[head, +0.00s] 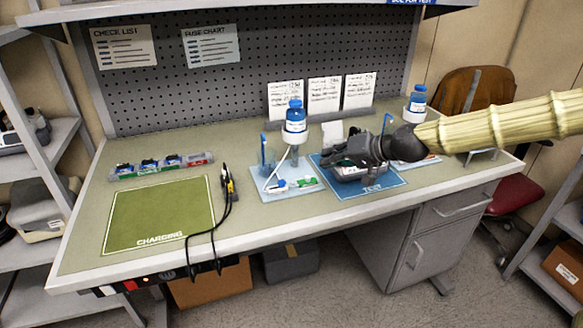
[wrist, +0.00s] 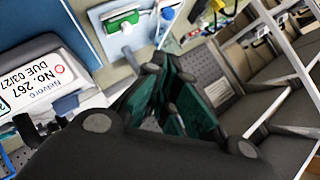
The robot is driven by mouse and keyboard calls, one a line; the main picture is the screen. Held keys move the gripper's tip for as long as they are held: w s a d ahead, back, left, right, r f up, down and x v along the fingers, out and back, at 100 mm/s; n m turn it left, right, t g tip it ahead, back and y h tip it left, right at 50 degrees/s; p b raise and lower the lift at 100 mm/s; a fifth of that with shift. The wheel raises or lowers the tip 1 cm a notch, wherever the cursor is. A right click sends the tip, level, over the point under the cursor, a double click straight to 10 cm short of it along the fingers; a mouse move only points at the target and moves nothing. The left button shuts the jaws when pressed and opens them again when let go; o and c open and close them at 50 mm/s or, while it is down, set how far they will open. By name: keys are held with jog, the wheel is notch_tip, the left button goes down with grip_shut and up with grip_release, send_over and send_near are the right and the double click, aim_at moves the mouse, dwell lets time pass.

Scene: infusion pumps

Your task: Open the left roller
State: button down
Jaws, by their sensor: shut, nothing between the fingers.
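The left drip stand has a light blue base (head: 270,166) and a blue-capped bottle (head: 295,122). A green and white piece (head: 304,183), which looks like the left roller, lies on that base; it also shows at the top of the wrist view (wrist: 122,20). Whether it is open or closed is too small to tell. My gripper (head: 345,161) is shut and empty above the TEST mat, to the right of this piece and apart from it. In the wrist view its dark fingers with green pads (wrist: 168,85) are below and right of the piece.
A grey pump (wrist: 42,85) with a label stands on the blue TEST mat (head: 385,187), close by my gripper. Another bottle (head: 415,104) stands behind my arm. Black cables (head: 228,200) hang over the front edge. The green CHARGING mat (head: 155,215) is bare.

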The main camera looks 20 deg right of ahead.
aim_at(282, 183)
jog(key=shift+p+x, duration=0.3)
jog(key=shift+x, duration=4.55)
jog(key=shift+a+f+p, duration=0.35)
jog(key=shift+a+f, duration=0.95)
jog(key=shift+f, duration=0.15)
jog(key=shift+a+b, duration=0.4)
jog(key=shift+a, duration=1.45)
jog(key=shift+d+r, duration=0.1)
